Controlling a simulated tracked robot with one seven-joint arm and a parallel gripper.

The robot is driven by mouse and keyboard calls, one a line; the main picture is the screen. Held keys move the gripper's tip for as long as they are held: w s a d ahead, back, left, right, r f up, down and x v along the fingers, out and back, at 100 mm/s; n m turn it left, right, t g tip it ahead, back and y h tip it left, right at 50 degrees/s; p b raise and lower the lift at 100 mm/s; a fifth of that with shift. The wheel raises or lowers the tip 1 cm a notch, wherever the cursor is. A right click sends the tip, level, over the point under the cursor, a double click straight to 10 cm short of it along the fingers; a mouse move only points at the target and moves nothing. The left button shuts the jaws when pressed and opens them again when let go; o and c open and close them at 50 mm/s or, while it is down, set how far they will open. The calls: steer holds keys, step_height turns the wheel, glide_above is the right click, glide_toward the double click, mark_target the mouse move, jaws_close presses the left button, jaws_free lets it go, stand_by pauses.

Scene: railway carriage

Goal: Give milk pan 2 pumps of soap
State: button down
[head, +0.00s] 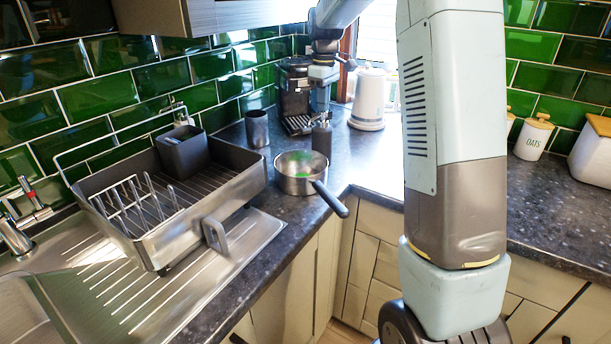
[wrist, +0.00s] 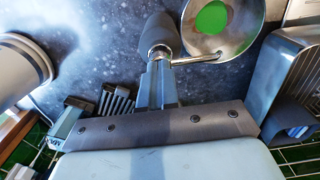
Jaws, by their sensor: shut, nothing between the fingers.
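The milk pan (head: 296,184) is a steel pan on the dark worktop, its black handle pointing to the front right. A bright green patch lies inside it; the pan also shows at the top of the wrist view (wrist: 243,28). The soap dispenser (head: 321,139) is a dark grey bottle standing upright just behind the pan. In the wrist view its body (wrist: 158,33) is partly hidden by my fingers, and its metal spout reaches over the pan's rim. My gripper (head: 322,108) is shut and empty, pointing down right over the pump top. I cannot tell whether it touches.
A dish rack (head: 222,199) with a dark caddy stands left of the pan, beside the sink. A grey cup (head: 257,128), a coffee machine (head: 296,95) and a white kettle (head: 369,98) stand behind. The worktop's front edge runs close by the pan handle.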

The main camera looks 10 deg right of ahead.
steer(key=shift+r, duration=1.5)
step_height(320, 180, up, 6)
stand_by(0.5)
steer(key=s+r+m+t, duration=0.1)
steer(key=s+r+m, duration=0.1)
steer(key=s, duration=0.8)
steer(key=s+r+m+t, duration=0.2)
steer(key=s, duration=0.8)
steer(key=s+f+m+t, duration=0.1)
steer(key=s+f, duration=0.3)
steer(key=s, duration=0.5)
steer(key=s+f+m+t, duration=0.1)
steer(key=s+f+m, duration=0.2)
steer(key=s, duration=0.7)
steer(key=shift+d+f+m+t, duration=0.25)
steer(key=shift+f+m+t, duration=0.1)
steer(key=shift+m, duration=0.15)
